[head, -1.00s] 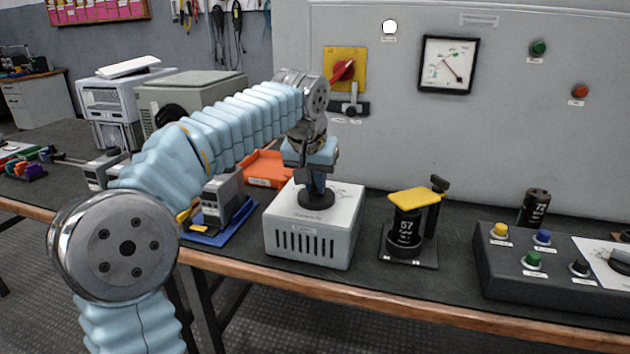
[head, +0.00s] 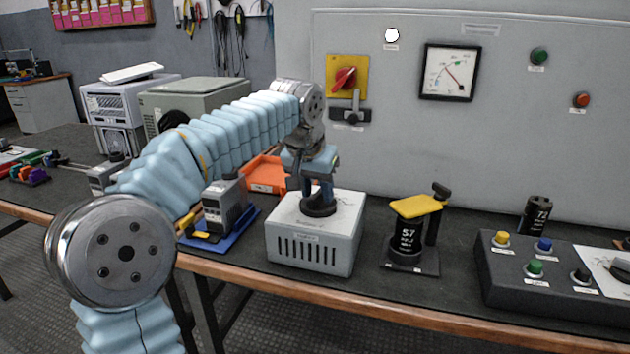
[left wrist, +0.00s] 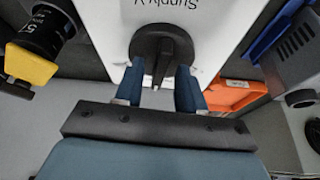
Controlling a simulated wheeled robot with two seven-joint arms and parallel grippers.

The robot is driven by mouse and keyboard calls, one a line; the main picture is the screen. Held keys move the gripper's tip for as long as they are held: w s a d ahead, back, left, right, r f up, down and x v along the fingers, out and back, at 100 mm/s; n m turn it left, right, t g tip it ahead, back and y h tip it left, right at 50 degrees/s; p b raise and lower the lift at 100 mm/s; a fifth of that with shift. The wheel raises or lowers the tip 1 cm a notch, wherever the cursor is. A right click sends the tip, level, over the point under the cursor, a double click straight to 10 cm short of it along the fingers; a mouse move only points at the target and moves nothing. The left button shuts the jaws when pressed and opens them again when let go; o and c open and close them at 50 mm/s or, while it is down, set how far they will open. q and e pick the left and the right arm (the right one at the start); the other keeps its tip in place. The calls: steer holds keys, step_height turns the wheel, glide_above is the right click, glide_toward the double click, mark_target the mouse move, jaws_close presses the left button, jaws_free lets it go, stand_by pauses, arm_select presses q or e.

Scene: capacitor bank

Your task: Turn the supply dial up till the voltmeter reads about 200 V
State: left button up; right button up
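The supply dial (head: 318,206) is a black round knob with a raised ridge on top of the grey supply box (head: 345,240). In the left wrist view the dial (left wrist: 160,50) sits beside the label "Supply V". My left gripper (head: 315,192) points down at the dial. In the left wrist view its two blue fingers (left wrist: 160,90) stand apart on either side of the ridge, with gaps visible. The voltmeter (head: 449,72) is a white square gauge with a black frame on the grey cabinet. Its needle slants to the upper left; the figures are too small to read. My right gripper is out of view.
A button panel (head: 515,292) lies farther right. An orange tray (head: 266,175) and a blue tray (head: 243,226) are left of the box. A red switch (head: 345,78) is on the cabinet.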

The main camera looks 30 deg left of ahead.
arm_select(q)
steer(key=p+v, duration=0.1)
steer(key=v, duration=1.2)
steer(key=shift+s+r, duration=0.2)
steer(key=shift+r, duration=0.15)
steer(key=shift+a, duration=0.1)
stand_by(3.5)
